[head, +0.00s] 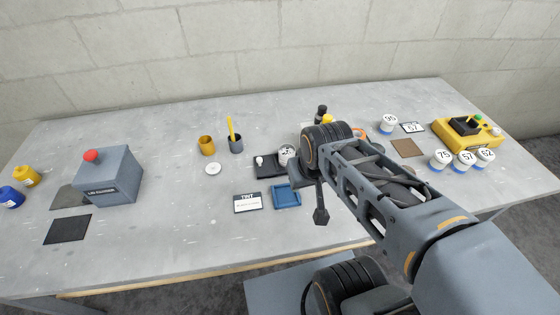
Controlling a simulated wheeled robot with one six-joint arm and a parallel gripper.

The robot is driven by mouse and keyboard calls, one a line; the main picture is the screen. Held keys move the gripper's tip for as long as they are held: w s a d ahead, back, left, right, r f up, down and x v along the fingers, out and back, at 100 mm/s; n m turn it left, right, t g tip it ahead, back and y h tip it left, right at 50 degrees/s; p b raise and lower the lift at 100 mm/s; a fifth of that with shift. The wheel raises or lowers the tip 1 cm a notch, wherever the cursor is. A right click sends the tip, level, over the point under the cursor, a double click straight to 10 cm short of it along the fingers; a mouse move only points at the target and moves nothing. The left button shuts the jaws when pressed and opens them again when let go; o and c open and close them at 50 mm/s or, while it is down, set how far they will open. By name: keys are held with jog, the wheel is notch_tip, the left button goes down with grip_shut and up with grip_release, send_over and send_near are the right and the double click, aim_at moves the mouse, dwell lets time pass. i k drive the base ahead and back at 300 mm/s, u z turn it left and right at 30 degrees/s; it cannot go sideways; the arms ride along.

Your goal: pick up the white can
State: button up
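A white can (287,155) with a dark marking stands at the middle of the table, at the right end of a black pad, just left of my arm. Other white cans with blue bases and black numbers stand at the right: one marked 95 (387,125) near the back, and three in a group, 75 (439,160), 57 (462,160) and 52 (484,158). My gripper (321,214) points down near the table's middle, right of a blue tray. My wrist hides most of it, so its opening and any contents are unclear.
A blue tray (286,197) and a label card (248,202) lie in front of the black pad (268,172). A grey box with a red button (110,176) stands left. Ochre (207,145) and grey (236,145) cups stand behind. A yellow device (468,131) stands right.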

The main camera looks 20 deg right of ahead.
aim_at(286, 152)
jog(key=k, duration=1)
jog(key=u, duration=1.25)
jog(key=i, duration=1.15)
jog(key=z, duration=1.65)
